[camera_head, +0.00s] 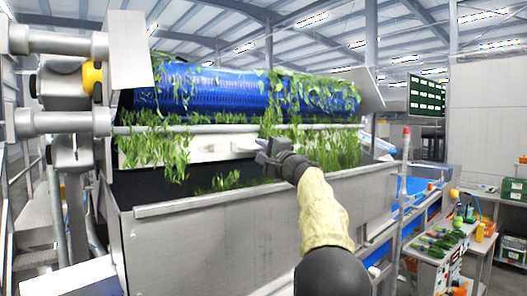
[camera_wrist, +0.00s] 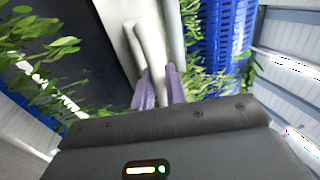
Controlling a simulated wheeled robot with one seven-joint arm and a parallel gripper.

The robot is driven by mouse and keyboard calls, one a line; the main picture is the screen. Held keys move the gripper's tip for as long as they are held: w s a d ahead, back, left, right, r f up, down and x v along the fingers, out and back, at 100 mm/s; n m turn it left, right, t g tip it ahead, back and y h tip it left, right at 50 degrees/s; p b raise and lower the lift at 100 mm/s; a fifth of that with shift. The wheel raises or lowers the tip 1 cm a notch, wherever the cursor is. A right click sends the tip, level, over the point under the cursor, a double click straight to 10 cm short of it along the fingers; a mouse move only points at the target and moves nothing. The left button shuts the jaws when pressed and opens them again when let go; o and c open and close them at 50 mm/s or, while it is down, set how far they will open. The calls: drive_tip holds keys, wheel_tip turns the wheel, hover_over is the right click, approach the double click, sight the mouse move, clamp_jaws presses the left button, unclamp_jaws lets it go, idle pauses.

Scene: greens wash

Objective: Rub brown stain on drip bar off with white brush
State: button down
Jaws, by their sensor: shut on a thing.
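The drip bar (camera_head: 215,155) is a long white bar below the blue roller, partly covered by hanging greens; its pale surface also shows in the wrist view (camera_wrist: 112,22). My gripper (camera_head: 261,145) is at the front of the bar, near its middle. In the wrist view its two purple fingers (camera_wrist: 158,76) are shut on the white brush (camera_wrist: 152,45). The brush reaches away from the fingers towards the bar and overlaps it in the picture; I cannot tell whether they touch.
A blue ribbed roller (camera_head: 215,90) draped with leaves is above the bar. A steel trough wall (camera_head: 215,205) stands in front, below my arm. Hanging greens (camera_head: 335,148) crowd the bar's right part. A side table (camera_head: 430,250) with produce is at the right.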

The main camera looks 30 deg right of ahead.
sight(244, 149)
drive_tip(key=shift+a+f+b, duration=0.1)
drive_tip(key=shift+a+b, duration=0.65)
drive_tip(key=shift+a, duration=0.65)
drive_tip(key=shift+a+b, duration=0.35)
drive_tip(key=shift+b, duration=0.1)
drive_tip(key=shift+s+a+b, duration=0.15)
drive_tip(key=shift+a+b, duration=0.65)
drive_tip(key=shift+a, duration=0.55)
